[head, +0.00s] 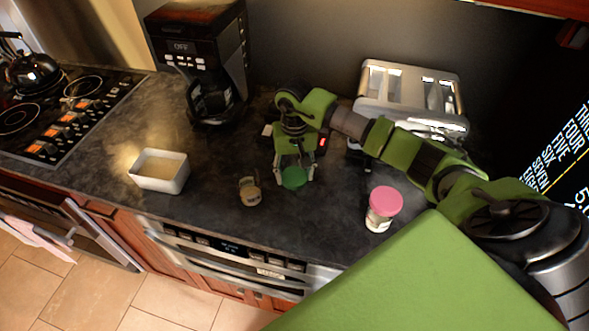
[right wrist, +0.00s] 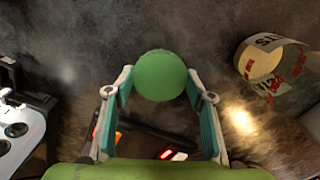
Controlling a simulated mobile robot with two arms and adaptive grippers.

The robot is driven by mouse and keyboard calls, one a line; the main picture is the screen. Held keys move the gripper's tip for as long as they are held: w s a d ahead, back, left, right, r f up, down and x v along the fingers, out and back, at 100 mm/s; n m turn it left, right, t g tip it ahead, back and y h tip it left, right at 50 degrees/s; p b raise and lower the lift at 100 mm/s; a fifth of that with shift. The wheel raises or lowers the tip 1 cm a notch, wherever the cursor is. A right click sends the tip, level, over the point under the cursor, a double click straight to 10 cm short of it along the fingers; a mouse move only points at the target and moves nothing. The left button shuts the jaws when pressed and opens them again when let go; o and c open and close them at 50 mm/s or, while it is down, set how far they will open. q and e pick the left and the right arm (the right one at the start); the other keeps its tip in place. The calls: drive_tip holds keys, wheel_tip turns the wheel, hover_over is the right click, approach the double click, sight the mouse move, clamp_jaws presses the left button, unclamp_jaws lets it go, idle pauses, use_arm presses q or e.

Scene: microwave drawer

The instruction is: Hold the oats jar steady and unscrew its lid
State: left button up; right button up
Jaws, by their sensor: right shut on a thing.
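My right gripper (head: 294,180) points down over the counter and is shut on a round green lid (head: 294,177). In the right wrist view the green lid (right wrist: 160,75) sits between the tips of the gripper's two fingers (right wrist: 160,95). No jar body shows under it. A small clear jar (head: 250,191) with a tan top or content stands just left of the gripper, apart from it. In the right wrist view this jar (right wrist: 275,70) shows a label and red marks, and no lid is seen on it; I cannot read its name. My left gripper is out of view.
A jar with a pink lid (head: 384,208) stands to the right near the counter's front. A white rectangular container (head: 159,171) is at left. A coffee maker (head: 205,60) and a toaster (head: 410,90) stand at the back. The counter between the containers is clear.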

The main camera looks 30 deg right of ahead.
sight(294, 176)
drive_tip(key=shift+f, duration=0.2)
drive_tip(key=o, duration=1.2)
drive_tip(key=shift+r, duration=0.1)
drive_tip(key=shift+r, duration=0.1)
drive_tip(key=shift+r, duration=0.2)
wheel_tip(294, 176, up, 12)
drive_tip(key=b, duration=0.4)
drive_tip(key=shift+f, duration=0.15)
